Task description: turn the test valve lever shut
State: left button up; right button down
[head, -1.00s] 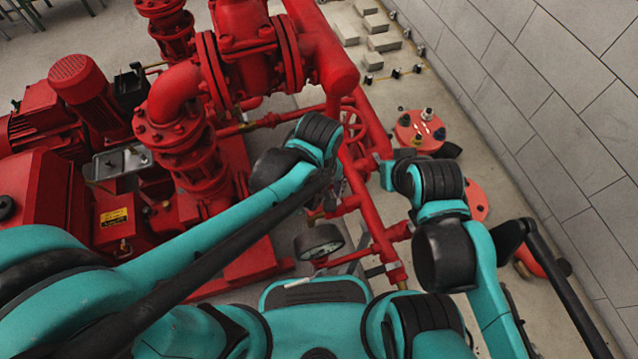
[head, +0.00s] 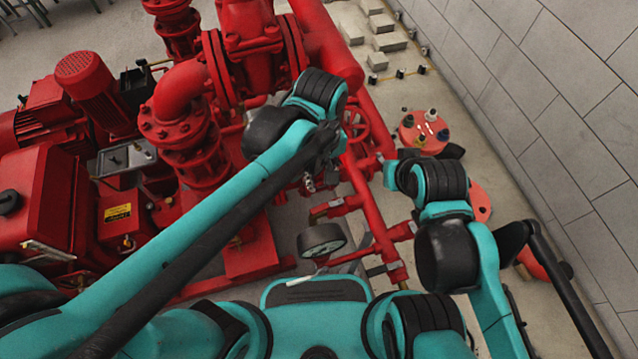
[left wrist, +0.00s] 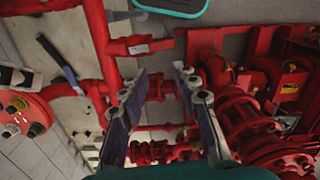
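In the left wrist view, a blue-grey lever (left wrist: 66,70) lies beside a red pipe, left of my left gripper. It looks like the test valve lever, but I cannot be sure. I cannot make it out in the head view, where my right arm covers part of that area. My left gripper (left wrist: 158,100) is open and empty, its two fingers apart with red pipework behind them. In the head view, only a small part of the left gripper (head: 309,183) shows below the wrist, above the red pipes.
A pressure gauge (head: 321,240) stands by the near pipes. A red disc with coloured knobs (head: 423,131) lies on the floor at the right. Red pumps and a motor (head: 84,80) fill the left. A block wall (head: 560,100) bounds the right side.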

aim_at(327, 206)
pick_arm(q)
jog(key=w+a+p, duration=0.1)
jog(key=w, duration=0.1)
jog(key=w+a+f+g+p, duration=0.1)
jog(key=w, duration=0.2)
jog(key=w+a+f+g+h+p, duration=0.1)
jog(key=w, duration=0.1)
jog(key=shift+w+a, duration=0.2)
grip_shut()
jog(key=s+d+f+b, duration=0.2)
jog(key=s+f+b, duration=0.2)
jog(key=f, duration=0.6)
jog(key=shift+s+b, duration=0.35)
jog(key=shift+s, duration=0.45)
